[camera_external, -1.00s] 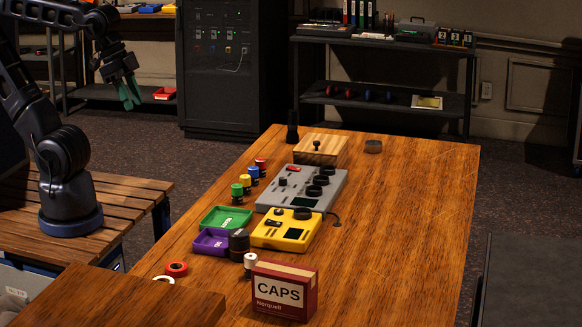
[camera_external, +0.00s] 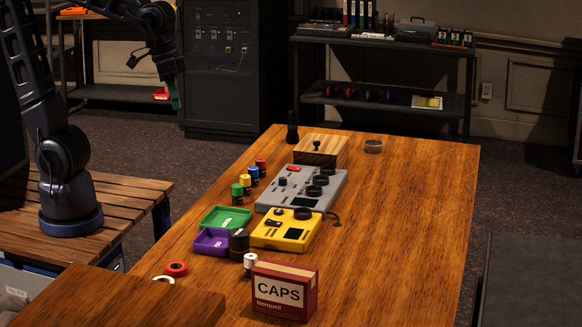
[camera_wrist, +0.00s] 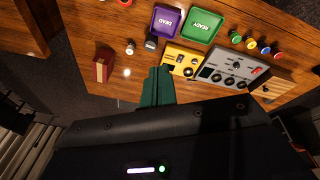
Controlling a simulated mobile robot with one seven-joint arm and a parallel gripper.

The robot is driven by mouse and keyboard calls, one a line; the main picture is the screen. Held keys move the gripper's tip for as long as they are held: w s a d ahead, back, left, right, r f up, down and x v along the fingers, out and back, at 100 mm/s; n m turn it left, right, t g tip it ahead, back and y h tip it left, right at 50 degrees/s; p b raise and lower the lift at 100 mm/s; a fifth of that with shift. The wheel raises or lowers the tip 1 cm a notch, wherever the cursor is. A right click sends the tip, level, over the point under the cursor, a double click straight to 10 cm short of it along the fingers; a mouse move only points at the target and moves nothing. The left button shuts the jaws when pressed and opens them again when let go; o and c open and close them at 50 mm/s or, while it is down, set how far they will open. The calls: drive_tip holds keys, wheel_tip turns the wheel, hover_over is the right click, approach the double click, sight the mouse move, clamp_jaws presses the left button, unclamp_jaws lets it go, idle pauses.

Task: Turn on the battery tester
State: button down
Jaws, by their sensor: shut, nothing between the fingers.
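A yellow device (camera_external: 286,231), which looks like the battery tester, lies on the wooden table beside the trays. It has a black knob, a small black control at its left and a dark screen. It also shows in the wrist view (camera_wrist: 170,56), just beyond my fingers. My gripper (camera_external: 175,93) has green fingers and hangs in the air left of the table's far end, well away from the device. In the wrist view my gripper (camera_wrist: 158,75) has its fingers together with nothing between them.
A grey panel (camera_external: 279,197) with black knobs and a red part adjoins the device. Green (camera_external: 225,211) and purple (camera_external: 205,247) trays, a black cylinder (camera_external: 239,242), colored-cap jars (camera_external: 245,182) and a CAPS box (camera_external: 285,290) stand nearby. The table's right side is clear.

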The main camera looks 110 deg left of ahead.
drive_tip(key=w+a+f+n+g, duration=0.1)
drive_tip(key=w+a+f+n, duration=0.15)
drive_tip(key=w, duration=0.35)
drive_tip(key=w+a+f+n+g, duration=0.1)
drive_tip(key=w+a+f+n, duration=0.15)
drive_tip(key=w, duration=0.25)
drive_tip(key=n+g, duration=0.2)
drive_tip(key=n, duration=0.5)
hover_over(267, 221)
drive_tip(key=w, duration=0.2)
wheel_tip(267, 221, down, 13)
drive_tip(key=shift+w, duration=0.15)
drive_tip(key=shift+f, duration=0.25)
drive_tip(key=f, duration=0.4)
drive_tip(key=s+f, duration=0.1)
drive_tip(key=f, duration=0.8)
drive_tip(key=shift+s+f, duration=0.35)
drive_tip(key=shift+s+f, duration=0.1)
drive_tip(key=shift+f, duration=0.05)
drive_tip(key=shift+w+r, duration=0.25)
drive_tip(key=shift+w, duration=0.55)
